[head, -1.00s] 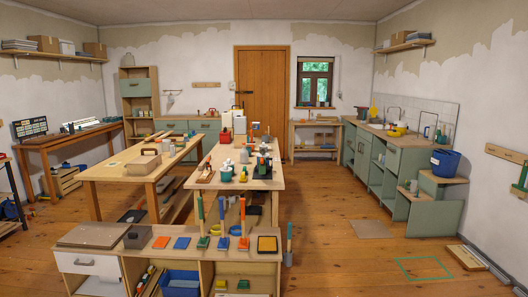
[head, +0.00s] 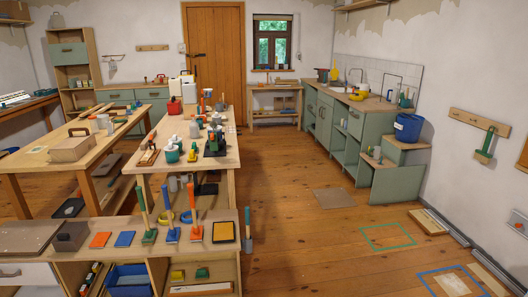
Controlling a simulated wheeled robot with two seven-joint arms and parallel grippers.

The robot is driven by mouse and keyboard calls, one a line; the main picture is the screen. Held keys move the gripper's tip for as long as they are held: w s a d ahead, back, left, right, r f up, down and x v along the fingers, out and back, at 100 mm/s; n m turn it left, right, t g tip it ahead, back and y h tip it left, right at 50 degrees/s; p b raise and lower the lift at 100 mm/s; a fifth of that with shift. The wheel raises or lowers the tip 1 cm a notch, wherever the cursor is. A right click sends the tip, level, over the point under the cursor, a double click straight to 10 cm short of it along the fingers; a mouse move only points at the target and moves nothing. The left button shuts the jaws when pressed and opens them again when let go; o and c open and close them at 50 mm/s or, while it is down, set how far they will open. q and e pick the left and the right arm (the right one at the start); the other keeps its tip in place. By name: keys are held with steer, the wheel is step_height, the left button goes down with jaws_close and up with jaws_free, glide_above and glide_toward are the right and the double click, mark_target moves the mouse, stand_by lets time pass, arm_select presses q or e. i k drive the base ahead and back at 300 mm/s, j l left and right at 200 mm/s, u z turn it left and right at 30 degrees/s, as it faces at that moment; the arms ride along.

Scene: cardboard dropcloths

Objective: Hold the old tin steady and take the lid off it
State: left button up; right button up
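Neither of my grippers is in the head view, and no arm shows. I cannot tell for sure which thing is the old tin. Several small cans and pots stand on the middle workbench (head: 226,152). Among them are a red container (head: 174,107) near the far end, a grey can-like one (head: 194,130) near the middle and a teal pot (head: 172,154) nearer to me. They are too small here to tell a lid from a body.
A low shelf unit with brushes and a blue bin (head: 128,283) stands in front. A second workbench (head: 40,157) is at left, a green counter (head: 345,138) at right. Floor between middle bench and counter is mostly clear, with a flat brown sheet (head: 333,198) on it.

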mark_target(219, 120)
steer(key=i+l+z, duration=0.3)
steer(key=i, duration=0.5)
steer(key=i+j+z, duration=0.1)
steer(key=i+z, duration=0.2)
steer(key=i, duration=0.5)
steer(key=i+j+z, duration=0.3)
steer(key=i, duration=0.5)
steer(key=i+j+u, duration=0.1)
steer(key=i+u, duration=0.2)
steer(key=i, duration=0.25)
steer(key=i+u, duration=0.3)
steer(key=i, duration=0.3)
steer(key=i+l+u, duration=0.15)
steer(key=i+u, duration=0.15)
steer(key=i, duration=0.25)
steer(key=i+l+u, duration=0.35)
steer(key=i, duration=0.25)
steer(key=j, duration=0.05)
